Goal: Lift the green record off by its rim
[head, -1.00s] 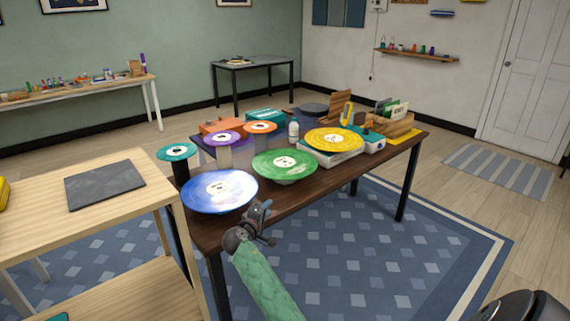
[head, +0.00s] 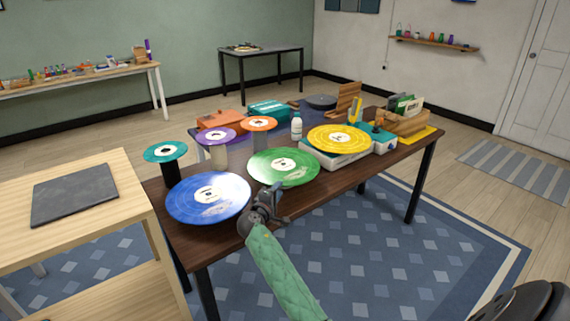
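The green record (head: 283,167) lies flat and level near the front edge of the dark wooden table (head: 331,184), with a white centre label. What supports it from below is mostly hidden by the disc. My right gripper (head: 276,196) is just in front of the record's near left rim, at the end of my green-sleeved arm. In this view it overlaps the space between the green and blue records. I cannot tell whether it touches the rim or how far its fingers are apart. My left gripper is not in view.
A blue-white record (head: 208,198) lies close on the left, and a yellow record (head: 338,138) on a white player on the right. A white bottle (head: 297,126) stands behind the green record.

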